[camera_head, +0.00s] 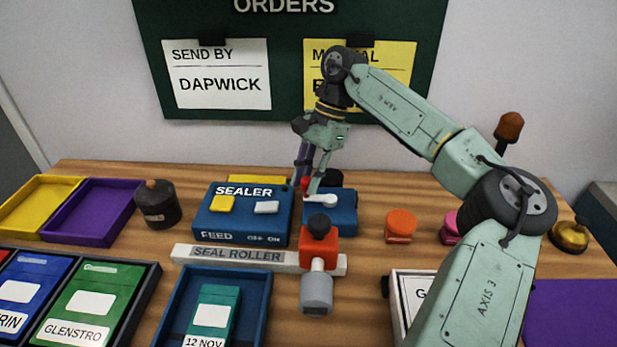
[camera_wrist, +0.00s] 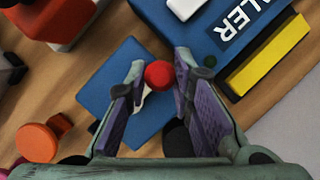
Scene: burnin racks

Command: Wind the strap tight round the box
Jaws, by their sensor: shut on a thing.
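A small blue unit (camera_head: 343,222) stands right of the sealer, with a pale crank arm (camera_head: 321,200) on top. The crank's red knob (camera_head: 305,182) is at its left end. In the wrist view the red knob (camera_wrist: 159,75) sits between the fingertips of my gripper (camera_wrist: 160,66), above the blue unit (camera_wrist: 108,88). My gripper (camera_head: 307,186) is shut on this knob and reaches down from above. A white-edged, box-like thing (camera_head: 398,306) lettered "G" at front right is partly hidden by my arm. I cannot make out a strap.
The blue sealer (camera_head: 240,232) is close on the left, with the seal roller bar (camera_head: 225,256) and a red-and-grey roller handle (camera_head: 318,245) in front. An orange knob (camera_head: 400,226) stands to the right. Trays and folders fill the left. A dark board hangs behind.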

